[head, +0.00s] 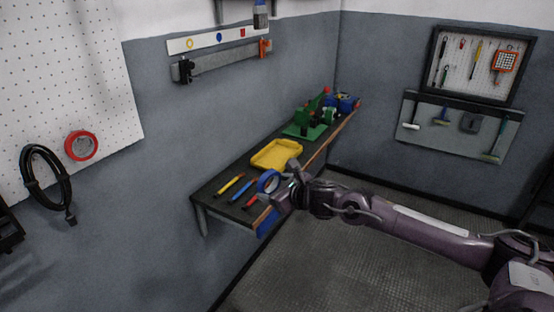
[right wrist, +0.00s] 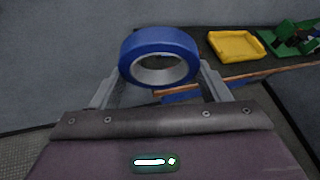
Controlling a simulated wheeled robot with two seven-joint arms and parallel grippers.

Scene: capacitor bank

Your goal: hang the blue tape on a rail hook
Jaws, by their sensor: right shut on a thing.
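The blue tape (head: 268,182) is a ring held in my right gripper (head: 279,184), near the front end of the workbench. In the right wrist view the blue tape (right wrist: 158,42) stands between the two fingers with its hole facing the camera. The gripper is shut on it. A grey rail (head: 222,60) is fixed on the back wall, above and left of the gripper, well apart from it. The rail carries a black clamp-like tool (head: 185,71) and an orange item (head: 265,47). Single hooks on it are too small to make out. My left gripper is not in view.
A white strip (head: 205,42) with coloured symbols is above the rail. Red tape (head: 81,146) and a black cable (head: 46,176) hang on the left pegboard.

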